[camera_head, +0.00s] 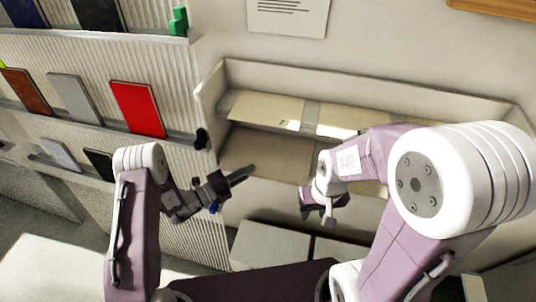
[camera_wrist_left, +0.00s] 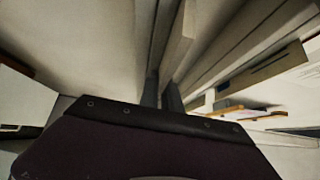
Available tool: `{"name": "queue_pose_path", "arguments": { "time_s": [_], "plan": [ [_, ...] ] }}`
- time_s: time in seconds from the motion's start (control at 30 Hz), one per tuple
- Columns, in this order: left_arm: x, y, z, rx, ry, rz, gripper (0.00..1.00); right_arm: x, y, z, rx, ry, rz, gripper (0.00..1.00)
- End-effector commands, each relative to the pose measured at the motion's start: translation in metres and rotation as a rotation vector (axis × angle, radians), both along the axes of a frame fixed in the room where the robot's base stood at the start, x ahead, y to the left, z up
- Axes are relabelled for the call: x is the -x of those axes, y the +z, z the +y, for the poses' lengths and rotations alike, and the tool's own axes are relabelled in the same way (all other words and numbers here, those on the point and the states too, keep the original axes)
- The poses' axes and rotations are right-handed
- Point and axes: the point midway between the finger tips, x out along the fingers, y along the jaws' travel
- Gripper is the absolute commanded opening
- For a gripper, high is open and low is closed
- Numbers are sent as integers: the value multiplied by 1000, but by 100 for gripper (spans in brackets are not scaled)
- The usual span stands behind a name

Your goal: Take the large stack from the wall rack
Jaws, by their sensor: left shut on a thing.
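The wall rack (camera_head: 350,85) is a pale, wide shelf unit in the middle of the head view. Flat beige stacks (camera_head: 262,109) lie on it, and a larger brown-beige stack (camera_head: 268,153) lies lower, in front. My left gripper (camera_head: 246,172) is at the lower left edge of this larger stack, with its fingers close together. In the left wrist view its fingers (camera_wrist_left: 163,95) are dim and meet a pale edge; the grip itself is hard to see. My right gripper (camera_head: 322,204) hangs before the rack, right of the larger stack, and its fingers are unclear.
A ribbed display wall on the left holds a red book (camera_head: 137,108), a grey book (camera_head: 75,98) and a brown book (camera_head: 27,91). A green object (camera_head: 178,21) stands on its upper ledge. Pale boxes (camera_head: 268,246) lie below the rack.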

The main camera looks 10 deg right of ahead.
Motion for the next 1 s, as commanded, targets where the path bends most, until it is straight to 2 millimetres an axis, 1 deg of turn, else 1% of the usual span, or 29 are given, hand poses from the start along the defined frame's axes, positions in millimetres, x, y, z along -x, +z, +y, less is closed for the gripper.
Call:
{"name": "queue_pose_path", "arguments": {
  "time_s": [0.17,0.27,0.37,0.5,0.57,0.8,0.9,1.0],
  "plan": [
    [0,0,0,0,0,0,0,0,0,0,0,0,0,36],
    [0,5,0,-1,0,-2,0,0,-3,0,0,0,0,36],
    [-1,16,0,-1,0,-4,0,0,-7,0,0,0,0,36],
    [0,41,0,1,0,-7,0,0,-14,0,0,0,0,36],
    [11,47,-11,2,-6,-1,0,0,-17,0,0,0,0,36],
    [56,83,-51,2,-7,-3,0,0,-30,0,0,0,0,36],
    [71,96,-65,2,-6,-3,0,0,-33,0,0,0,0,36],
    [79,105,-73,2,-3,-3,0,0,-34,0,0,0,0,36]
  ]
}}
